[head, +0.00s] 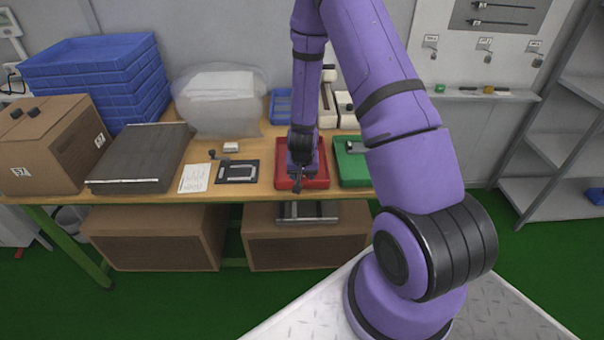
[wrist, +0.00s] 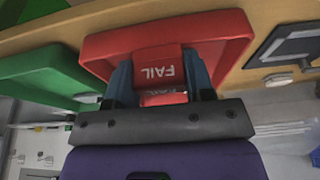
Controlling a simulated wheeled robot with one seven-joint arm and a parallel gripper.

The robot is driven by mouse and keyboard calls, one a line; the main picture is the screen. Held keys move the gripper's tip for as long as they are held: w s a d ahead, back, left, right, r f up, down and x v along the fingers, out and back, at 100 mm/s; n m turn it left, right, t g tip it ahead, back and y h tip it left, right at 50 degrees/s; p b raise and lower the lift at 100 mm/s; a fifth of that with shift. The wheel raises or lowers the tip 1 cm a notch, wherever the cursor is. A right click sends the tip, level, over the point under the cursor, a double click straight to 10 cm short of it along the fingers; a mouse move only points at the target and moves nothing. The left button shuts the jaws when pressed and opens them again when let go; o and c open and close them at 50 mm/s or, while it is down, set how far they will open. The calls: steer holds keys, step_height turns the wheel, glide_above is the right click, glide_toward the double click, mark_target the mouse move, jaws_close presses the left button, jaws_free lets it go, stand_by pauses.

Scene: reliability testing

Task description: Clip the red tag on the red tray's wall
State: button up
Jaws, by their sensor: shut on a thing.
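The red tray (head: 318,184) sits at the front edge of the wooden table, and its red wall (wrist: 232,35) fills the upper middle of the wrist view. The red tag (wrist: 158,66), marked FAIL in white, is between the two fingers of my gripper (wrist: 160,75). A second FAIL face (wrist: 163,98) shows lower, nearer the palm. My gripper (head: 296,186) is shut on the tag at the tray's near wall. The tag overlaps the wall in the wrist view; I cannot tell whether it straddles it. In the head view my gripper hides the tag.
A green tray (head: 352,172) stands just right of the red one. A dark plate with a pale bracket (head: 238,172) and a paper sheet (head: 195,178) lie to the left. A grey case (head: 140,155), cardboard box (head: 45,150) and stacked blue crates (head: 95,75) fill the left side.

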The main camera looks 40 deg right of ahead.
steer(key=shift+f, duration=0.5)
stand_by(0.7)
steer(key=shift+r, duration=0.5)
stand_by(0.7)
steer(key=shift+f, duration=0.5)
stand_by(0.8)
steer(key=o, duration=1)
steer(key=shift+r, duration=0.1)
steer(key=shift+r, duration=3.4)
